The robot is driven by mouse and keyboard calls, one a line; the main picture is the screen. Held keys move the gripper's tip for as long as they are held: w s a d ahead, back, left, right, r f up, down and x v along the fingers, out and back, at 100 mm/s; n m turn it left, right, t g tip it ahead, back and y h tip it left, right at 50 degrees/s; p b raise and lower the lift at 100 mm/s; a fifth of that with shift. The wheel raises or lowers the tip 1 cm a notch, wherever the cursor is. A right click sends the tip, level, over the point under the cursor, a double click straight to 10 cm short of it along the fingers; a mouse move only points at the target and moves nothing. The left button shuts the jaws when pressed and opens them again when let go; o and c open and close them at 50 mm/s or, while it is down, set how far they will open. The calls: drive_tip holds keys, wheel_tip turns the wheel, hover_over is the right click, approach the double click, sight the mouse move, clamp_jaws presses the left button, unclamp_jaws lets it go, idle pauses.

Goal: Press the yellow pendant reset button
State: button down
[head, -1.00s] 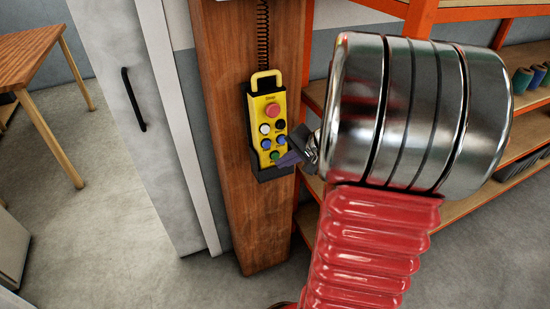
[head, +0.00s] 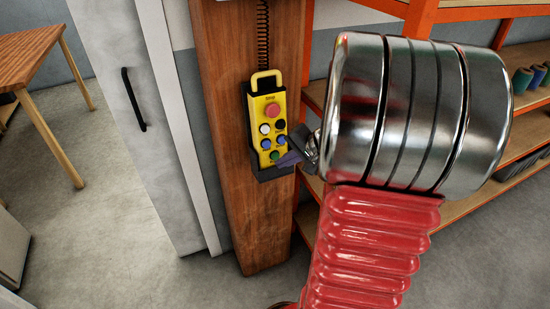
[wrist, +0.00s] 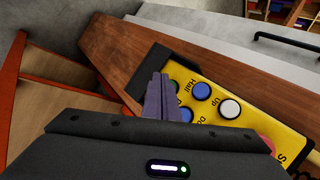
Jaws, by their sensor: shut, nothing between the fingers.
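The yellow pendant (head: 268,120) hangs upright in a dark holder on a wooden post. It has a red stop button (head: 272,110) at the top, then a white button (head: 264,128), a black one, two blue ones and a green button (head: 274,155) at the bottom. My gripper (head: 284,160) is shut and empty, its fingertips at the pendant's lower right, beside the green button. In the wrist view, the shut fingers (wrist: 160,78) lie over the pendant's lower end and partly hide the green button (wrist: 175,87). I cannot tell whether they touch it. The black button is hidden there.
The wooden post (head: 262,225) stands behind the pendant, with a coiled cable (head: 263,35) above. An orange-framed shelf (head: 420,30) is close on the right. A pale cabinet with a black handle (head: 133,99) is on the left. A wooden table stands farther left.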

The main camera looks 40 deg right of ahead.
drive_tip(key=shift+w+d, duration=0.25)
drive_tip(key=shift+w, duration=0.55)
idle(1.1)
drive_tip(key=shift+s, duration=0.15)
drive_tip(key=shift+s+a, duration=0.25)
drive_tip(key=shift+s, duration=0.45)
drive_tip(key=s, duration=0.1)
drive_tip(key=s+a, duration=0.1)
drive_tip(key=s, duration=0.2)
drive_tip(key=shift+s+a+r, duration=0.2)
drive_tip(key=shift+s+r, duration=0.2)
idle(0.4)
idle(0.8)
